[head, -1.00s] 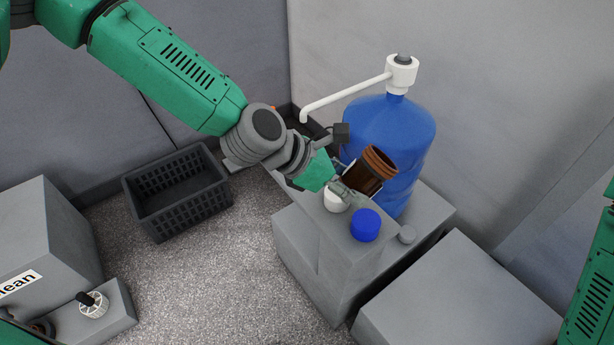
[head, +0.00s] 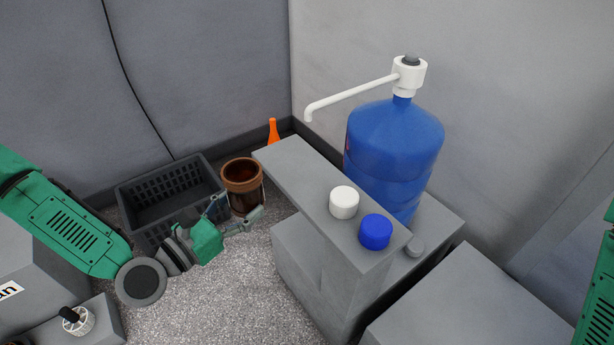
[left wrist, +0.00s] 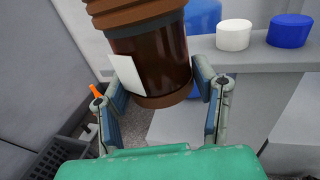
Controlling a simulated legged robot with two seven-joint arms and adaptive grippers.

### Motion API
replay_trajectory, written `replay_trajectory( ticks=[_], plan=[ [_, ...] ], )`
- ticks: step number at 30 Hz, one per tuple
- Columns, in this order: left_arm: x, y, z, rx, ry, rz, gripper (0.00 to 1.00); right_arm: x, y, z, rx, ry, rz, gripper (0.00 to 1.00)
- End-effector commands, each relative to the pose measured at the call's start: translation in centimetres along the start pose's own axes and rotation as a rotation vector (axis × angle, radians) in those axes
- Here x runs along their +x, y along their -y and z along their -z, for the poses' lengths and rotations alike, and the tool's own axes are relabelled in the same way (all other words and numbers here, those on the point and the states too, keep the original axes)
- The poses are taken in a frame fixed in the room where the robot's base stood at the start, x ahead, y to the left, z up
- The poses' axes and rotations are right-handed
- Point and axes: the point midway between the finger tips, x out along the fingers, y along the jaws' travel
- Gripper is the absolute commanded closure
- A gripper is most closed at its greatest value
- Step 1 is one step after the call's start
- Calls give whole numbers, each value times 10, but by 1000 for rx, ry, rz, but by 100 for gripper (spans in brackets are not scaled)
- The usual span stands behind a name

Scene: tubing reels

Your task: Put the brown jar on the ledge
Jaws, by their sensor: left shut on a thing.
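The brown jar (head: 242,184) is upright and open at the top, with a ribbed neck, left of the ledge in the head view. My left gripper (head: 236,212) is shut on it. In the left wrist view the jar (left wrist: 150,65) sits between the two fingers (left wrist: 160,95), and a white label shows on its side. The grey ledge (head: 300,170) is a narrow raised slab to the right of the jar. A white lid (head: 344,202) and a blue lid (head: 375,231) stand on its near part; its far left part is bare. My right gripper is out of view.
A black crate (head: 165,190) stands on the floor just left of the jar. An orange cone-shaped thing (head: 273,131) stands behind the ledge's far end. A blue water bottle (head: 393,150) with a white pump stands behind the ledge. A grey box (head: 470,300) is at lower right.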

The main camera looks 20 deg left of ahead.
Motion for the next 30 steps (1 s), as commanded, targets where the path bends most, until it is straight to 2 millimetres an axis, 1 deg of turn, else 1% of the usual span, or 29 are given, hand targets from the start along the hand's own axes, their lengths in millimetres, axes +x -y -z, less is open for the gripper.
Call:
replay_trajectory(
  ticks=[2,4,7,11,18,21,24,27,30],
  plan=[
    [-5,1,2,4,15,20,80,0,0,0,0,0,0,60],
    [-5,2,3,6,24,32,80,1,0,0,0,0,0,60],
    [5,4,4,9,31,40,80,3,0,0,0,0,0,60],
    [37,6,3,11,34,43,80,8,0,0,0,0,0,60],
    [102,8,2,10,34,41,80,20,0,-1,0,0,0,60],
    [126,8,2,8,32,41,80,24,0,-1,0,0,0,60],
    [144,9,1,8,31,40,80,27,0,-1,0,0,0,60],
    [154,9,0,8,30,39,80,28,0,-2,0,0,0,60],
    [159,9,0,7,30,39,80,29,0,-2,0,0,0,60]
  ],
)
